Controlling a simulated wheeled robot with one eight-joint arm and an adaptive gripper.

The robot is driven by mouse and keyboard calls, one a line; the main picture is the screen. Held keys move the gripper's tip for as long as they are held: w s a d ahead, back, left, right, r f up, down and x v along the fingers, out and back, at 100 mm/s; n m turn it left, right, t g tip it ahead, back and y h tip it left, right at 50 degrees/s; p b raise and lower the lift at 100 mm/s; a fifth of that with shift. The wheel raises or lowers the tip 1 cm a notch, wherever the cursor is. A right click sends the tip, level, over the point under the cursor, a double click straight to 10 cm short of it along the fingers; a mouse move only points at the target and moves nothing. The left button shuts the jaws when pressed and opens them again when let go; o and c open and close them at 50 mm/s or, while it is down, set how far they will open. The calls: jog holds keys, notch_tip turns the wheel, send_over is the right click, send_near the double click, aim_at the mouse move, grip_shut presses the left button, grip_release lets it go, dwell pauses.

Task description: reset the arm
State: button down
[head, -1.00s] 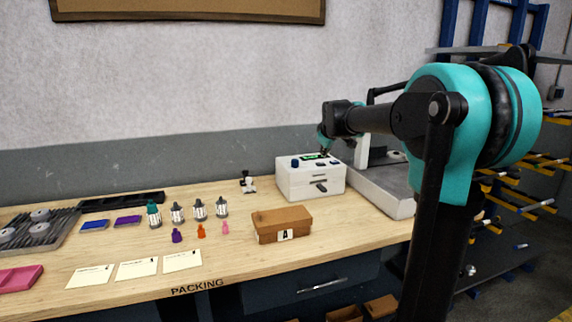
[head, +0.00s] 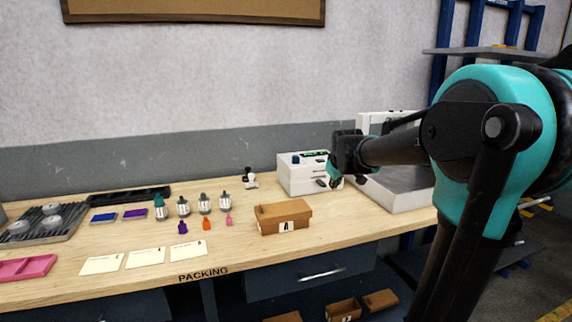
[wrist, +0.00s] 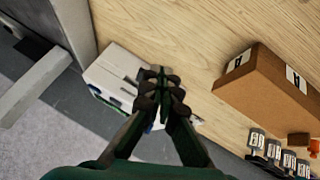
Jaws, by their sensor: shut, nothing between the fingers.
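My gripper (wrist: 161,82) is shut and empty in the wrist view, its dark fingertips together. It is in the air above the bench, and in that view it overlaps part of the white box (wrist: 112,68). In the head view my gripper (head: 335,178) shows small in front of the right side of the white box (head: 296,180). The fingertips are hard to make out there. My arm comes in from the right and hides part of the grey machine behind it.
A brown carton marked A (head: 268,219) stands on the wooden bench (head: 225,250) near the gripper. Several small bottles (head: 204,204), white cards (head: 146,257), a pink tray (head: 22,267) and a grey rack (head: 50,224) lie further left. A grey machine (head: 400,190) stands at right.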

jog(key=s+f+m+g, duration=0.1)
jog(key=s+f+m, duration=0.1)
jog(key=s+f, duration=0.5)
jog(key=s+d+f+m+g, duration=0.1)
jog(key=s+f+m, duration=0.1)
jog(key=s+f, duration=0.5)
jog(key=s+d+f+m+g, duration=0.1)
jog(key=s+f, duration=0.7)
jog(key=s, duration=0.9)
jog(key=shift+m+g, duration=0.3)
jog(key=shift+m, duration=0.4)
